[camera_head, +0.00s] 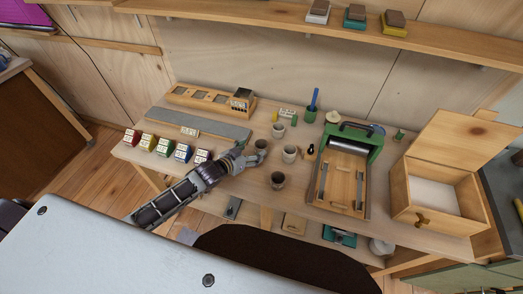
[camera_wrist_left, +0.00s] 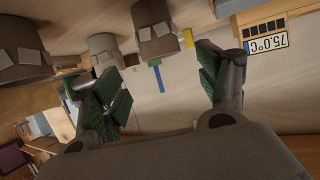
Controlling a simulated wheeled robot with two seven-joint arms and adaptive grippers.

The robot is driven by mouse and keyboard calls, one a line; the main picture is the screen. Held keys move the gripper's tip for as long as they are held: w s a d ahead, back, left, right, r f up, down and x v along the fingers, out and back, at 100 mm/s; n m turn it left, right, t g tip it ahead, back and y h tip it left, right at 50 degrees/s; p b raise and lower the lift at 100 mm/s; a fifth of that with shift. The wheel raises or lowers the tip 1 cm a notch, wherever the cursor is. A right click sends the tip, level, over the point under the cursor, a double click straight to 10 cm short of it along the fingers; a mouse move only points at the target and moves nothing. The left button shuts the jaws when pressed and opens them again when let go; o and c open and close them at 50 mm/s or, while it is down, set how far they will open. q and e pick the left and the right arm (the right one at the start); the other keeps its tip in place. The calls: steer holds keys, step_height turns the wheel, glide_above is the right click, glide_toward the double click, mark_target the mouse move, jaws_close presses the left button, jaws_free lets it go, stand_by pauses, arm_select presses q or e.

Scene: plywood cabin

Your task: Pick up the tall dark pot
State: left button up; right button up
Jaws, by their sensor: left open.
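Several small grey-brown pots stand on the bench. One dark pot (camera_head: 261,146) is right at my left gripper (camera_head: 249,154); a paler pot (camera_head: 289,154) is to its right, another (camera_head: 278,130) behind, and a dark brown pot (camera_head: 277,180) nearer the front edge. I cannot tell for certain which is the tall dark one. In the left wrist view, which looks upside down, my open left gripper (camera_wrist_left: 160,92) holds nothing. Pots show at the top, one middle pot (camera_wrist_left: 157,32), one beside it (camera_wrist_left: 104,50) and a larger one (camera_wrist_left: 22,62) at left. My right gripper is not in view.
A green press (camera_head: 350,140) and an open wooden box (camera_head: 435,195) stand to the right. Coloured labelled blocks (camera_head: 163,147), a grey slab (camera_head: 200,124) and a wooden rack (camera_head: 205,98) lie left. A green cup with a blue stick (camera_head: 312,108) stands behind.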

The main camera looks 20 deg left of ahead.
mark_target(265, 142)
arm_select(q)
steer(key=shift+x, duration=1.55)
steer(key=shift+w, duration=0.1)
steer(key=shift+p+x, duration=0.45)
steer(key=shift+x, duration=2.05)
steer(key=shift+a+f, duration=0.1)
steer(key=shift+f, duration=0.1)
steer(key=c, duration=1.2)
steer(key=shift+r, duration=0.2)
steer(key=shift+r+b, duration=0.35)
steer(key=shift+r, duration=4.5)
